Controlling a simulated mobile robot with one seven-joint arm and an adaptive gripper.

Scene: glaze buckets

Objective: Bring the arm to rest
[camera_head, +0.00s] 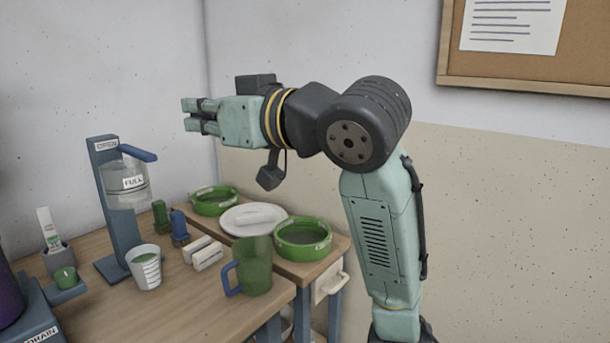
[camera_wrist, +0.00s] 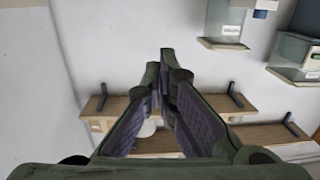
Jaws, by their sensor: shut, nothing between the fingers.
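My gripper (camera_head: 190,115) is at the upper left of my raised arm in the head view. It points left, high above the table and clear of the objects there. In the wrist view my gripper (camera_wrist: 165,58) shows its two fingers meeting at the tips, with nothing between them. My arm is bent at a dark round joint, with the upright pale green link below it.
A corkboard (camera_head: 560,65) hangs behind. Wall shelves (camera_wrist: 262,135) show in the wrist view.

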